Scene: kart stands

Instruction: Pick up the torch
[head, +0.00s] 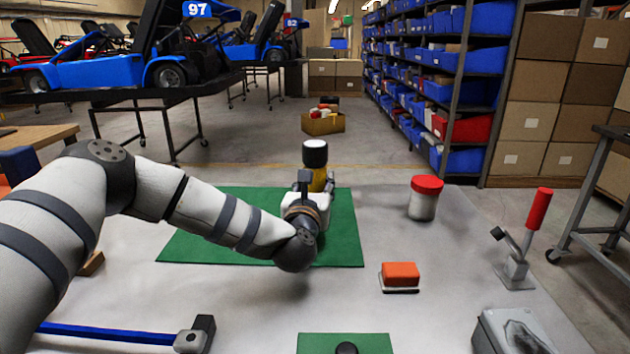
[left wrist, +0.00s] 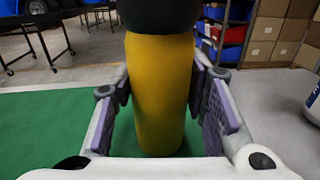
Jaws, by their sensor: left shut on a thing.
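The torch (head: 319,179) has a yellow body and a black head with a white top. It stands upright at the green mat (head: 215,225) in the head view. My left gripper (head: 316,185) is shut around the yellow body from the near side. In the left wrist view the yellow body (left wrist: 160,95) fills the space between the two fingers, with the black head above, cut off by the frame. I cannot tell whether the torch's base touches the mat. My right gripper is not in view.
A red-lidded jar (head: 424,198), an orange block (head: 400,275) and a red-handled toggle clamp (head: 520,250) stand to the right on the pale tabletop (head: 460,290). A blue-handled tool (head: 120,335) lies at the front left. A grey box (head: 510,332) is at the front right.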

